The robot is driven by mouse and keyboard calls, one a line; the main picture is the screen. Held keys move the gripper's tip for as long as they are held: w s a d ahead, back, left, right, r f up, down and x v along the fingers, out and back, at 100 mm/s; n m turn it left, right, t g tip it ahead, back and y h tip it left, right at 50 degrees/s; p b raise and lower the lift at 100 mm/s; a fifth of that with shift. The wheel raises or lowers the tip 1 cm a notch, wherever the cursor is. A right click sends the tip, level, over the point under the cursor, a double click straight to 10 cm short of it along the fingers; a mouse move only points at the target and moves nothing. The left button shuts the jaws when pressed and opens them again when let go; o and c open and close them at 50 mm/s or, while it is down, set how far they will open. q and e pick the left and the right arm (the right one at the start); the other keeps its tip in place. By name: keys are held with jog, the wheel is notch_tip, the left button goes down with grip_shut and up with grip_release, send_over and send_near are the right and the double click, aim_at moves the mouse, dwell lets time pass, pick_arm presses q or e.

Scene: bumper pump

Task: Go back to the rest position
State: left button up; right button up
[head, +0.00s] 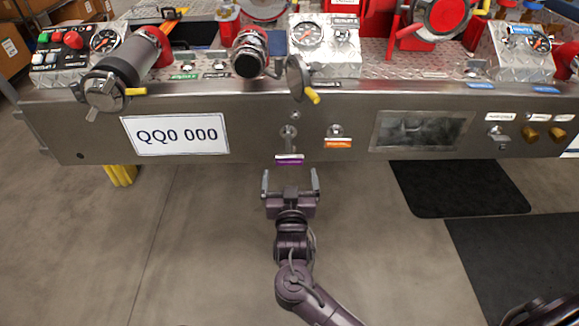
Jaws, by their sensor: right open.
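My right gripper (290,180) is in the head view just below the middle. Its arm comes in from the bottom, a little right of centre. Its two fingers point up toward the bumper (259,107), stand wide apart, and have nothing between them. My left gripper is out of view.
The metal bumper spans the view, with a capped pipe (126,63), a hinged cap with a yellow handle (296,80), a QQ0 000 plate (176,134) and an orange label (338,143) on it. Dark mats (460,188) lie at right.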

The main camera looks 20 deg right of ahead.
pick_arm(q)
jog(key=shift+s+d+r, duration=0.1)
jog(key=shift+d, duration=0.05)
pick_arm(e)
jog(key=shift+s, duration=0.1)
